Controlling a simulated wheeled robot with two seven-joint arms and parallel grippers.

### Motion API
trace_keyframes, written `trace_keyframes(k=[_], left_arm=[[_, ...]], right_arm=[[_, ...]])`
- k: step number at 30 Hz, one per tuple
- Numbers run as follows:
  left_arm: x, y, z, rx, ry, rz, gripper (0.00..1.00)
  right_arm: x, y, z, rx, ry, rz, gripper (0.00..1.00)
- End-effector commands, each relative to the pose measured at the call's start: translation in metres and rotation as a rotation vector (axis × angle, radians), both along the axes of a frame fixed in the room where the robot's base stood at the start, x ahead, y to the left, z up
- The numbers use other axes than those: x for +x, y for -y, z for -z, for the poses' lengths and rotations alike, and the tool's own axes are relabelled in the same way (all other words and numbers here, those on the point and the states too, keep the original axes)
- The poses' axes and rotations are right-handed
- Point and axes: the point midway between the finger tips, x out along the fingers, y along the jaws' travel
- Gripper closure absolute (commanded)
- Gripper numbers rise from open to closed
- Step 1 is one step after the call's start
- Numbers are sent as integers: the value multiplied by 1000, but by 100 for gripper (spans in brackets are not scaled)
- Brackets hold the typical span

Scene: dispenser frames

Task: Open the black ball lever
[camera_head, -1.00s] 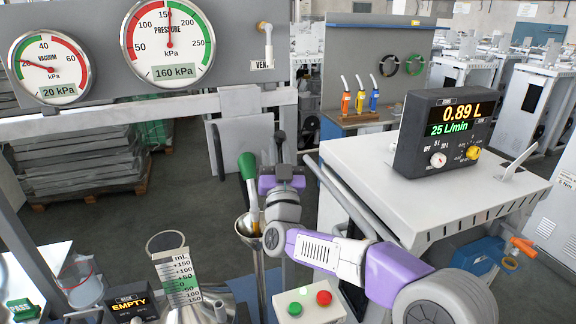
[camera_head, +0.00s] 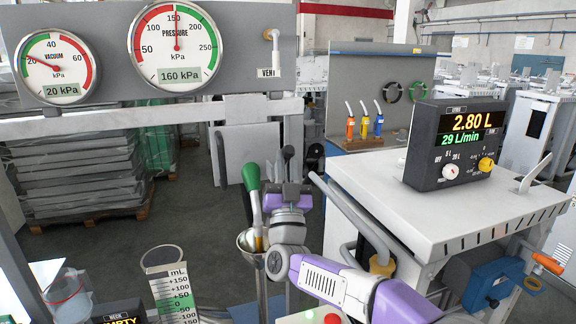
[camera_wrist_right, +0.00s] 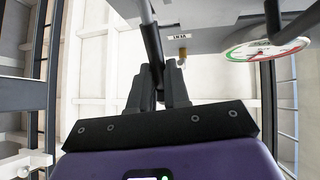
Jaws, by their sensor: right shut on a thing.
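In the right wrist view, the dark shaft (camera_wrist_right: 150,42) runs up from between the closed fingers (camera_wrist_right: 161,85). The lever's lower end is hidden behind my gripper and wrist. My left gripper is in neither view.
The green-handled lever (camera_head: 249,173) stands close left of my gripper, above a metal funnel (camera_head: 247,241). The flow display (camera_head: 466,122) reads 2.80 L and 29 L/min on the white cabinet (camera_head: 400,205). Pressure (camera_head: 175,45) reads 160 kPa.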

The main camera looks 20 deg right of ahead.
Motion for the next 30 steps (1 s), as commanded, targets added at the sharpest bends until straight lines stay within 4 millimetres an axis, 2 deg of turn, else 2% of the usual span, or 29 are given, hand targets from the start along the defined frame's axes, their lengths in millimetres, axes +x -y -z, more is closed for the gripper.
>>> trace_keyframes(k=[1,5,6,10,20,30], left_arm=[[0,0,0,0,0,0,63],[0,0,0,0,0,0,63],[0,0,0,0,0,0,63],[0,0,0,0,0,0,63],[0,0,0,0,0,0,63],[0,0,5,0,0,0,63]], right_arm=[[-4,0,-6,1,17,2,100],[-4,0,-6,1,17,2,100],[-4,0,-6,1,17,2,78],[-3,0,-5,0,13,1,59],[-3,0,0,0,4,1,59],[-33,-9,32,-1,4,0,59]])
